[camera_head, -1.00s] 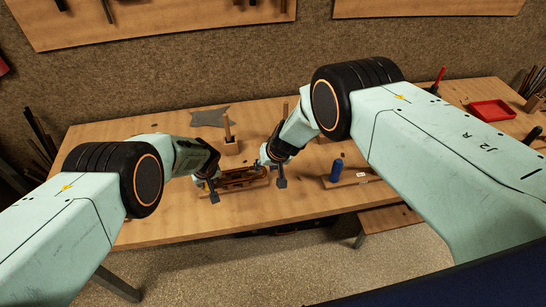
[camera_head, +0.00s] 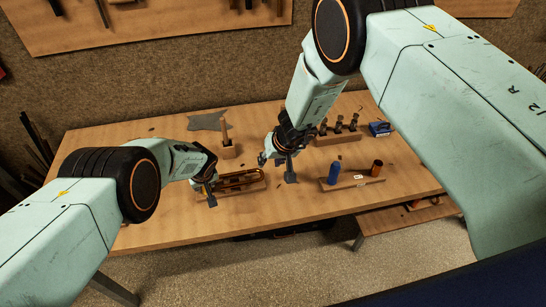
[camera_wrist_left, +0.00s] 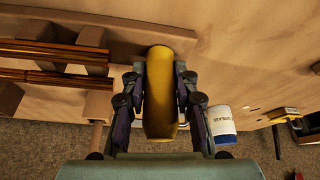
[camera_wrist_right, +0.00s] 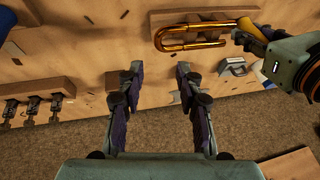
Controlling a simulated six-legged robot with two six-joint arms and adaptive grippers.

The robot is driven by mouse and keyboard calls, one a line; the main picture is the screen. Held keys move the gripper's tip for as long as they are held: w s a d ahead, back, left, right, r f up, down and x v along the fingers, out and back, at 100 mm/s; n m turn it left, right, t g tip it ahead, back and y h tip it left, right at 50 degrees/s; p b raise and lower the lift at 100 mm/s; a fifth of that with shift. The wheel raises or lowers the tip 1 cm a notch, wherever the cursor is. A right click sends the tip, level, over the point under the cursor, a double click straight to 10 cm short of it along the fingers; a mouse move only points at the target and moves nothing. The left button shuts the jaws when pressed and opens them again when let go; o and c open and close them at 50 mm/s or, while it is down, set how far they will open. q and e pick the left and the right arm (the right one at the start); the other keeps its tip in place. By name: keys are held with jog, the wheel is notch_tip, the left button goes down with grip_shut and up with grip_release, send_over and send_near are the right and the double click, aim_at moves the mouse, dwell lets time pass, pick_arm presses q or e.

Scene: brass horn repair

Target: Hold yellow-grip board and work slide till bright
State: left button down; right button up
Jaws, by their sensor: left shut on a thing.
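The wooden board (camera_head: 250,187) lies on the bench in front of my left arm, with the brass slide (camera_head: 238,180) on it. In the right wrist view the slide (camera_wrist_right: 200,40) shows as a shiny U-shaped loop beside the board (camera_wrist_right: 165,15). In the left wrist view its tubes (camera_wrist_left: 50,62) run in from the left. My left gripper (camera_head: 208,192) is shut on the yellow grip (camera_wrist_left: 160,90), which sits between its fingers. My right gripper (camera_head: 287,170) is open and empty, to the right of the slide and apart from it. Its fingers (camera_wrist_right: 160,85) frame bare bench top.
A blue bottle (camera_head: 335,173) and a brown jar (camera_head: 377,168) stand at a labelled wooden strip (camera_head: 353,183) on the right. Behind are a rack (camera_head: 335,138) of dark pieces, a blue box (camera_head: 380,129), a block with a peg (camera_head: 228,151) and a grey cloth (camera_head: 207,120).

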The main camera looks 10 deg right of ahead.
jog(key=shift+v, duration=1.1)
pick_arm(q)
jog(key=c, duration=1)
grip_release()
jog(key=shift+o, duration=0.2)
jog(key=shift+r, duration=0.1)
